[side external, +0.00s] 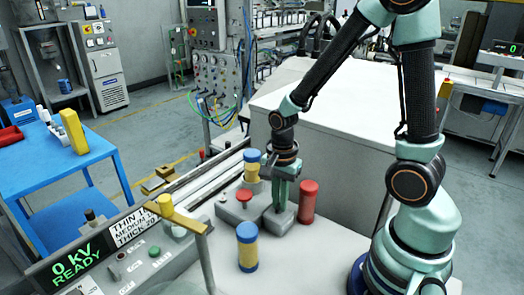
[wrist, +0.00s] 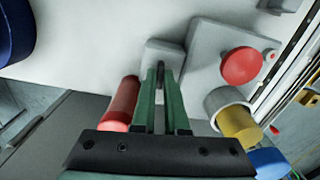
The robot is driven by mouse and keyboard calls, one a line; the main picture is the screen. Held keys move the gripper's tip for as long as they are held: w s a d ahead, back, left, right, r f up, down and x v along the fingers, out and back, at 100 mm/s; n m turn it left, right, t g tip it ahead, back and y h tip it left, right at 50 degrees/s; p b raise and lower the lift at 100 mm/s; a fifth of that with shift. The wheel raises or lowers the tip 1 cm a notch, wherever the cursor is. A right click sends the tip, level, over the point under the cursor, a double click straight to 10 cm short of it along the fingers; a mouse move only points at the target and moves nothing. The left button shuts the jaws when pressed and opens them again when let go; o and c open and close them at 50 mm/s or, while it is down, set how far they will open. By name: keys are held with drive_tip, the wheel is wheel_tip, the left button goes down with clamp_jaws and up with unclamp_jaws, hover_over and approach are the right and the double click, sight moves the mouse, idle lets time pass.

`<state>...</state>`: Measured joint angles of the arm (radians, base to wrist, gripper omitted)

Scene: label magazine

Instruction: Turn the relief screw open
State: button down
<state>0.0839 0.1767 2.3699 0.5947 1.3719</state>
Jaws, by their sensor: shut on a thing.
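My gripper (side external: 279,207) points straight down over a grey block (side external: 284,219) beside the red cylinder. In the wrist view my gripper's fingertips (wrist: 160,68) are close together over that block (wrist: 152,52), with a small dark piece between them. This piece seems to be the relief screw, gripped at its top. The fingers hide most of it, and its turn angle cannot be told. In the side view the screw is hidden by the fingers.
A red mushroom knob (side external: 244,194) on a grey plate stands left of my gripper. A red cylinder (side external: 308,202) is close on the right. A yellow-and-blue cylinder (side external: 252,167) stands behind, another (side external: 247,248) in front. A display (side external: 75,262) reads "0 kV READY".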

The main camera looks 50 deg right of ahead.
drive_tip(key=n, duration=2.6)
drive_tip(key=shift+n, duration=2.2)
